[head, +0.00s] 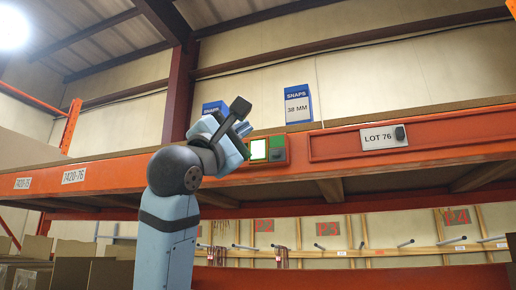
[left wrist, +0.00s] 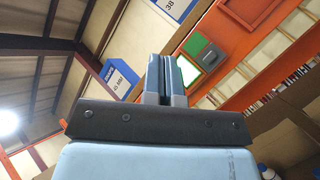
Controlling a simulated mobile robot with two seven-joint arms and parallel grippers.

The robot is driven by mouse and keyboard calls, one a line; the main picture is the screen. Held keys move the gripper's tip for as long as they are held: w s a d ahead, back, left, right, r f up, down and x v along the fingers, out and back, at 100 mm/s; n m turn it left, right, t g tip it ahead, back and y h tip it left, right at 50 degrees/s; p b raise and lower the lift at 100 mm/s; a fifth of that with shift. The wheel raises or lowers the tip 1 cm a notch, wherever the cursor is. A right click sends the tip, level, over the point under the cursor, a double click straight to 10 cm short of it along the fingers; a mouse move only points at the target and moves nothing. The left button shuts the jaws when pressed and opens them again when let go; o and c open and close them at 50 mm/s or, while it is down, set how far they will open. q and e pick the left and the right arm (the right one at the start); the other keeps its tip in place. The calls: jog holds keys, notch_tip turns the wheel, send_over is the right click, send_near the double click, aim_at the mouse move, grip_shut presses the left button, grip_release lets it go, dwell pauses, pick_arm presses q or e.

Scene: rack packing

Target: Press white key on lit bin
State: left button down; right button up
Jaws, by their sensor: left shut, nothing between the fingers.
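A small green module (head: 278,143) is fixed to the front of the orange shelf beam, with a brightly lit white square key (head: 258,150) on its left half. In the left wrist view the lit white key (left wrist: 187,71) shows just right of my fingers, partly hidden by them. My left gripper (head: 246,128) is shut and empty, just left of and above the module in the head view. In the left wrist view its fingers (left wrist: 166,60) are together and point towards the beam; I cannot tell whether they touch the module. My right gripper is out of view.
Blue-and-white SNAPS boxes (head: 298,104) stand on the shelf above. Below are pegs on a rear wall and cardboard boxes (head: 72,270) at lower left.

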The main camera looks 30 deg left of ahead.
aim_at(253, 145)
pick_arm(q)
jog(key=shift+h, duration=0.3)
jog(key=shift+w+a+p, duration=0.15)
jog(key=shift+w+a, duration=0.1)
jog(key=shift+w, duration=0.85)
jog(key=shift+w+a+p, duration=0.2)
jog(key=shift+w+a, duration=0.05)
jog(key=shift+w, duration=0.9)
jog(key=shift+w+a+p, duration=0.15)
jog(key=shift+w+a, duration=0.1)
jog(key=shift+w, duration=0.85)
jog(key=shift+w+a, duration=0.1)
jog(key=shift+w, duration=0.3)
jog(key=shift+w+a, duration=0.15)
jog(key=shift+w, duration=0.2)
jog(key=shift+s+f, duration=0.1)
jog(key=shift+s, duration=0.45)
jog(key=shift+s+d, duration=0.2)
jog(key=shift+s, duration=0.1)
